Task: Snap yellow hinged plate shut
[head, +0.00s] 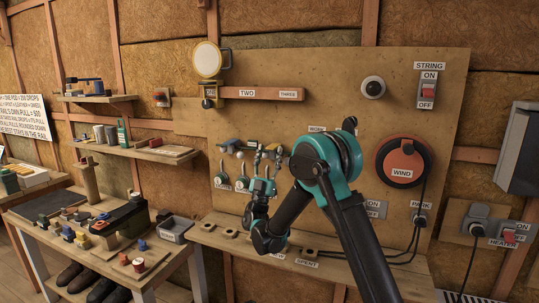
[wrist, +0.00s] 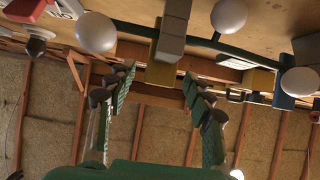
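In the head view my gripper (head: 268,156) points up in front of the wooden board, right of some small levers. In the wrist view my gripper (wrist: 158,80) is open, its two green-padded fingers wide apart with nothing between the pads. A yellow piece (wrist: 163,72) with grey blocks on it shows beyond and between the fingertips, apart from them. Another yellow piece (wrist: 261,80) is to the right.
White balls (wrist: 95,33) and a green bar (wrist: 215,42) are close to the fingers. A round cream disc (head: 208,60) is above the number rail (head: 262,93). A wooden ledge (head: 230,245) runs below. The cluttered workbench (head: 160,265) stands at left; a red reel (head: 403,160) is at right.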

